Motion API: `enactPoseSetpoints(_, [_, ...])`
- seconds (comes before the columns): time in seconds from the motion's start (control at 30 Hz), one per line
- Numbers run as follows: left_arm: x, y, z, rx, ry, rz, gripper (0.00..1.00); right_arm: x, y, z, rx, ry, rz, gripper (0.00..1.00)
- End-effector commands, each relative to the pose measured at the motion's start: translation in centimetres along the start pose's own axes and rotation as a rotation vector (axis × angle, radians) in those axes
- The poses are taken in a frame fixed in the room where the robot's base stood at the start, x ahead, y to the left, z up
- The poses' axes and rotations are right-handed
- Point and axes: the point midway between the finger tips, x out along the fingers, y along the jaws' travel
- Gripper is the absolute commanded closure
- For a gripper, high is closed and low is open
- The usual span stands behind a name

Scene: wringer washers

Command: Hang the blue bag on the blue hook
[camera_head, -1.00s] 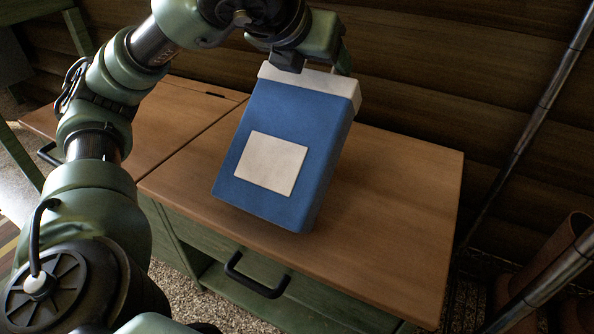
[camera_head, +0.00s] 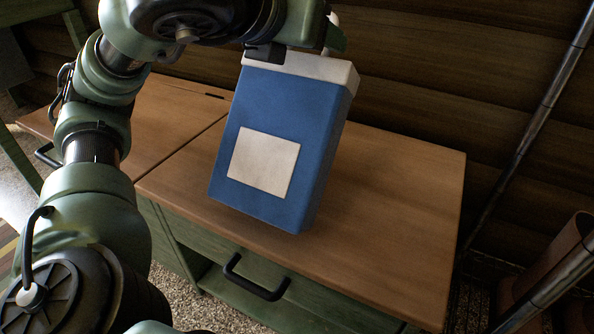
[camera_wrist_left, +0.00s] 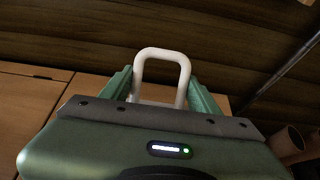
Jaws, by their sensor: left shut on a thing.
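The blue bag (camera_head: 245,115) has a white top band and a pale label on its front. It hangs slightly tilted in front of and above the wooden cabinet top in the head view. My left gripper (camera_head: 298,46) is at the bag's top, shut on its handle. In the left wrist view the white handle loop (camera_wrist_left: 163,54) stands up between the green fingers of my left gripper (camera_wrist_left: 160,92). The bag's body is hidden there. I see no blue hook in either view. My right gripper is not in view.
The wooden cabinet top (camera_head: 400,190) is clear around the bag, with a black drawer handle (camera_head: 255,285) below its front edge. A plank wall (camera_head: 440,60) stands behind. A slanted metal pole (camera_head: 530,140) and a brown cylinder (camera_head: 555,255) are at the right.

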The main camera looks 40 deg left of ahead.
Motion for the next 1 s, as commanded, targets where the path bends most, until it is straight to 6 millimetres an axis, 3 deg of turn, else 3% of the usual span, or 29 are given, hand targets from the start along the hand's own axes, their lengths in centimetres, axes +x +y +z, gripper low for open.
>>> enactPoseSetpoints(0.5, [-4.8, 0.0, 0.7, -0.001, -0.194, -0.002, 1.00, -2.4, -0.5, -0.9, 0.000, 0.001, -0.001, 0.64])
enactPoseSetpoints(1.0, [-5.8, 0.0, 0.8, -0.001, -0.234, -0.001, 1.00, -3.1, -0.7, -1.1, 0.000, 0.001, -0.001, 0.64])
